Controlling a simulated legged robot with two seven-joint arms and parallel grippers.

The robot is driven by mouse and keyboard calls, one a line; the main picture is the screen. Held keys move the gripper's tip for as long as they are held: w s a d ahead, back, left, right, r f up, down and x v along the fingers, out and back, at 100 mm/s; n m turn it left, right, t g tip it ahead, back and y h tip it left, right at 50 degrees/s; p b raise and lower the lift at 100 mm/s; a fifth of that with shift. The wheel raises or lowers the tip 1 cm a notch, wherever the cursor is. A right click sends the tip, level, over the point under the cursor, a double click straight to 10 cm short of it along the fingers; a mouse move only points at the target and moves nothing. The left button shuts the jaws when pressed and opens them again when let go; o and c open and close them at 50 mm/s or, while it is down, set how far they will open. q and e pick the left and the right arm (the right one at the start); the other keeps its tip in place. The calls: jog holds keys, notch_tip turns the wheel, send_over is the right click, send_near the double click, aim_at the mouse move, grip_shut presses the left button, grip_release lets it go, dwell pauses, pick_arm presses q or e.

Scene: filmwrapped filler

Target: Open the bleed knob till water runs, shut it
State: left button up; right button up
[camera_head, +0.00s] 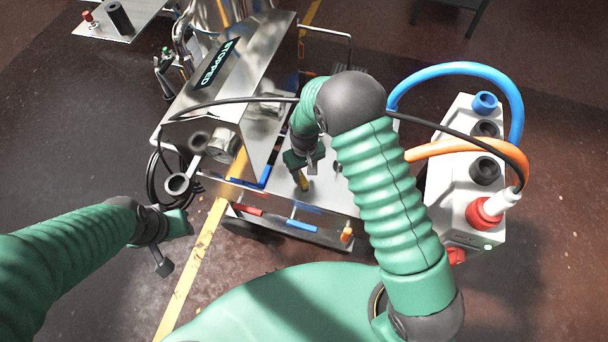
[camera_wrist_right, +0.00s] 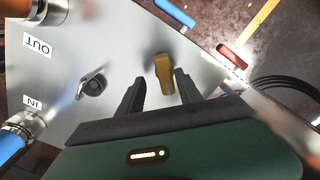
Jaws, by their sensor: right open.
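A yellow knob (camera_wrist_right: 163,75) stands on a grey metal panel (camera_wrist_right: 115,45) in the right wrist view; I take it as the bleed knob, but no label on it can be read. It also shows in the head view (camera_head: 303,182). My right gripper (camera_wrist_right: 158,80) is open, its two dark fingers pointing at the panel with the knob between them in the picture; I see no contact. No running water shows.
Hoses meet the panel near the IN and OUT labels (camera_wrist_right: 37,46). Red (camera_wrist_right: 232,57) and blue (camera_wrist_right: 175,12) handles sit along its edge. The steel machine with a STOPPED sign (camera_head: 216,63) stands behind. A white box (camera_head: 463,180) with blue and orange hoses is at right.

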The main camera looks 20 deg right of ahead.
jog(key=shift+s+a+f, duration=0.1)
jog(key=shift+f, duration=0.6)
jog(key=shift+a+f, duration=0.2)
jog(key=shift+f, duration=0.05)
jog(key=shift+a+f, duration=0.1)
jog(key=shift+a, duration=0.35)
jog(key=shift+d, duration=0.4)
jog(key=c, duration=0.6)
grip_shut()
jog(key=shift+a, duration=0.1)
